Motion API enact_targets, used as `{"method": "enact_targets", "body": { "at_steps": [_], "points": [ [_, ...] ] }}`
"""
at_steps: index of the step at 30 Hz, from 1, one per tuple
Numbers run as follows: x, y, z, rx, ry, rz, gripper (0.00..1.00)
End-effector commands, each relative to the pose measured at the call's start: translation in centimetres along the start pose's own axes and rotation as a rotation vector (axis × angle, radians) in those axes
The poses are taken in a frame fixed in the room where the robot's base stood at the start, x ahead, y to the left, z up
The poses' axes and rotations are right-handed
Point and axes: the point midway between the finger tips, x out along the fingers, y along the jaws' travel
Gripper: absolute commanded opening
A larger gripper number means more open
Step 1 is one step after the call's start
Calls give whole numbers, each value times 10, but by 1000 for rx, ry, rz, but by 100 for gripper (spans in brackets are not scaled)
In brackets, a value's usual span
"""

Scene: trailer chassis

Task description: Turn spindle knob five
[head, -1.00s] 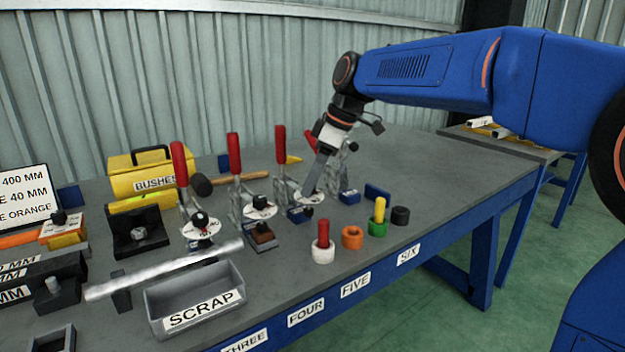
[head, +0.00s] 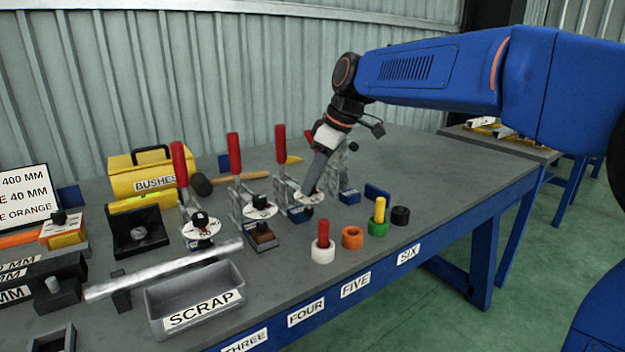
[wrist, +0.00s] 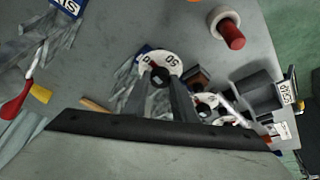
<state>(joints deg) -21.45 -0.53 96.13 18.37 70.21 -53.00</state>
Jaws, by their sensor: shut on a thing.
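My gripper (head: 309,190) reaches down to a white dial disc (head: 313,198) on the third toggle clamp from the left, the one with the red handle (head: 281,145). In the wrist view my gripper (wrist: 161,84) is shut on the dark round knob (wrist: 159,74) at the disc's centre. The disc (wrist: 172,60) shows an upside-down "50" and a red mark. The fingers hide part of the knob and disc. That this is knob five cannot be read here.
Other clamps with dials (head: 201,228) stand to the left, and another stands behind my gripper. A red peg in a white ring (head: 322,254), an orange ring (head: 352,238) and a green ring (head: 377,229) stand in front. A grey scrap bin (head: 195,298) is front left.

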Motion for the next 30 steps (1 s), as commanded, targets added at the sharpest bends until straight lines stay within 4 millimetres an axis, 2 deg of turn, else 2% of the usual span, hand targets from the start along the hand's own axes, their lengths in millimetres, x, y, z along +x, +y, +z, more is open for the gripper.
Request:
{"method": "enact_targets", "body": {
  "at_steps": [30],
  "points": [
    [2,-7,-3,881,36,327,2]
  ]
}}
